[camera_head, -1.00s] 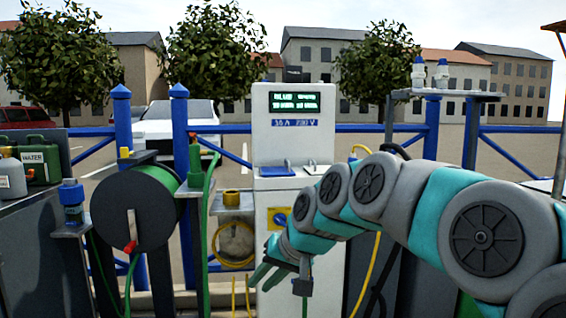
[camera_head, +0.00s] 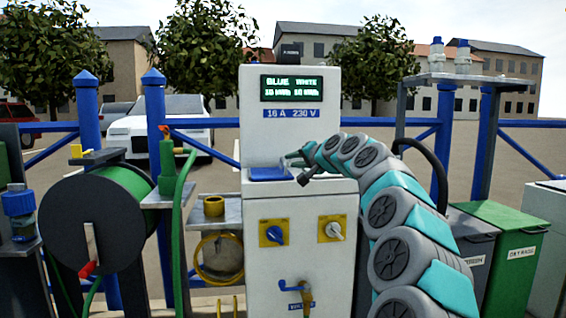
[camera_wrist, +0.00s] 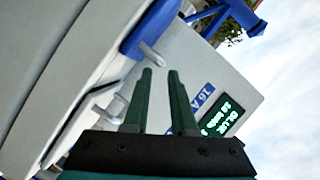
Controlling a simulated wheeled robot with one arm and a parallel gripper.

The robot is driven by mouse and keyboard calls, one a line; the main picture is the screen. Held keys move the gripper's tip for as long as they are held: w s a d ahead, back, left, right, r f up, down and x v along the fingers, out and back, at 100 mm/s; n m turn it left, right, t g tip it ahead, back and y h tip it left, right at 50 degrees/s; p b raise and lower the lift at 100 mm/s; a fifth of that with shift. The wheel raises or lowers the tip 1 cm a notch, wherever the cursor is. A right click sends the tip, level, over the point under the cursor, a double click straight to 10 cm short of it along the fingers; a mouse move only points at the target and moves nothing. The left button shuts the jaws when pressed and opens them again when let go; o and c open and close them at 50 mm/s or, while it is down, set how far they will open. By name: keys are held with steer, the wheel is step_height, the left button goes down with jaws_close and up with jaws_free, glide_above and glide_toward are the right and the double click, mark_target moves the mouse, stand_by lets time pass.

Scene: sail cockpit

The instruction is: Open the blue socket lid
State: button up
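The blue socket lid (camera_head: 270,174) is down, on the left of the ledge on the front of the white power post (camera_head: 300,125). In the wrist view the blue lid (camera_wrist: 150,30) is at the top, with a pale tab (camera_wrist: 150,56) sticking out from its edge. My gripper (camera_head: 289,157) is at the height of the ledge, just right of the blue lid. In the wrist view my gripper (camera_wrist: 160,75) has its two dark green fingers apart with nothing between them. The fingertips are close to the tab but appear apart from it. My arm hides part of the white lid side.
A second, pale tab (camera_wrist: 103,113) shows left of the fingers. Below the ledge are two yellow-plated switches (camera_head: 273,233) and a tap (camera_head: 296,290). A green hose reel (camera_head: 105,215) stands left, and green and grey bins (camera_head: 512,235) stand right.

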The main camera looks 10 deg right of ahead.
mark_target(283, 160)
steer(key=shift+p+x, duration=0.4)
steer(key=shift+x, duration=2.9)
jaws_close()
